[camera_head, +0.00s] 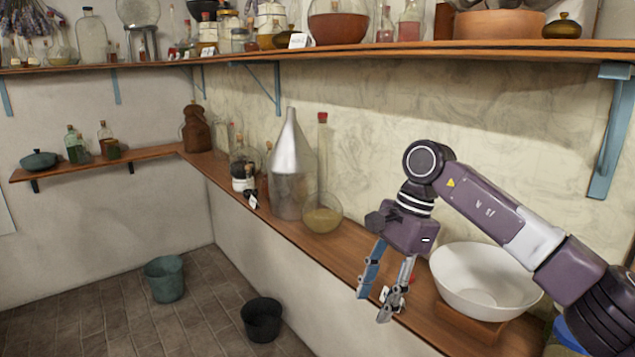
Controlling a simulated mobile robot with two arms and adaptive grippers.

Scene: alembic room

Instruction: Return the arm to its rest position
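My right arm (490,205) comes in from the right edge, bent at the elbow, with the forearm reaching left over the counter. My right gripper (374,306) hangs fingers down by the counter's front edge. Its two fingers are spread apart and nothing shows between them. My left gripper does not show.
A white bowl (478,278) stands on the wooden counter (350,255) behind and right of the gripper. A round flask (322,214) and a tall metal cone (291,160) stand farther left. A shelf (420,47) with vessels runs above. Two buckets (164,279) (262,320) stand on the floor.

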